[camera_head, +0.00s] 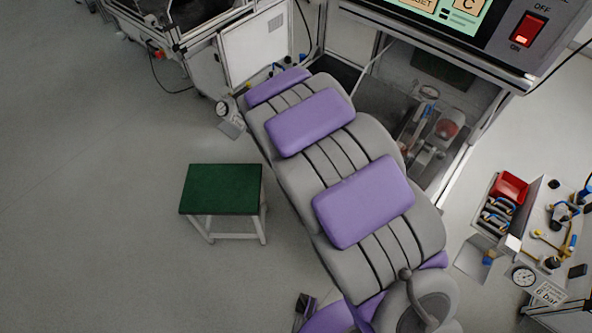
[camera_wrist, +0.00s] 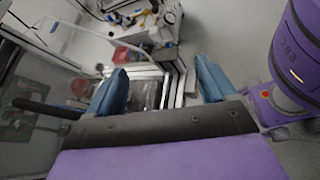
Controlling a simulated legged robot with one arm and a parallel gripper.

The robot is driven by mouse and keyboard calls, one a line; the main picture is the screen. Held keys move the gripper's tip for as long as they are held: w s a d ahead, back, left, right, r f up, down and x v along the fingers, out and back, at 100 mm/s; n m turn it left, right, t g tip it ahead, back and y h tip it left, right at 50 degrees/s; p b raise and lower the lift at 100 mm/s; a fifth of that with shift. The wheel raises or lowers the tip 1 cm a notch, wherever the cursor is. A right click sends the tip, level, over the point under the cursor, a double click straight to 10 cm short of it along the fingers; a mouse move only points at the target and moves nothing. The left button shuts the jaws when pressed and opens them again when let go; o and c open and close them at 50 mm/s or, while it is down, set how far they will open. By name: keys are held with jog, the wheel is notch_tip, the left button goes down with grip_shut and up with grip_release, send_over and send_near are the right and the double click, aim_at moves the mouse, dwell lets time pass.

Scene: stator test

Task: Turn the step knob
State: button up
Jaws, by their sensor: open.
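I cannot make out a step knob in either view. The control panel (camera_head: 490,43) is cut off by the top right of the head view. Its lit green screen (camera_head: 447,14) shows partial lettering and a letter C. A red rocker switch (camera_head: 527,29) marked OFF and ON sits right of the screen. My gripper (camera_wrist: 160,68) shows in the wrist view with two blue fingers spread apart and nothing between them. Beyond the fingers are machine framing and a bench area, clear of contact as far as I can see. I cannot pick out the gripper in the head view.
A green-topped stool (camera_head: 222,188) stands on open grey floor at left. A bench at right holds a red bin (camera_head: 509,187), a pressure gauge (camera_head: 524,276) and small fittings. A machine bay with a red part (camera_head: 447,128) lies below the panel. Another gauge (camera_head: 222,108) is upper left.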

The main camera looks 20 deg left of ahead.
jog(key=w+a+f+n+t, duration=0.2)
jog(key=a+f+n+t, duration=0.25)
jog(key=a, duration=0.35)
jog(key=w+a+f+n+t, duration=0.1)
jog(key=a+f+n+t, duration=0.35)
jog(key=a, duration=0.35)
jog(key=s+a+f+n+t+y+p, duration=0.1)
jog(key=s+a+f+n+t+y, duration=0.3)
jog(key=a+f, duration=0.35)
jog(key=s+a+f+n+t+y, duration=0.25)
jog(key=s+a+f+n, duration=0.25)
jog(key=a+f+n, duration=0.25)
jog(key=r+b+x, duration=0.1)
jog(key=b+x, duration=0.1)
jog(key=x, duration=1.5)
jog(key=shift+w+r+m+t, duration=0.3)
jog(key=shift+w+m+t, duration=0.05)
jog(key=shift+m, duration=0.1)
jog(key=c, duration=1.1)
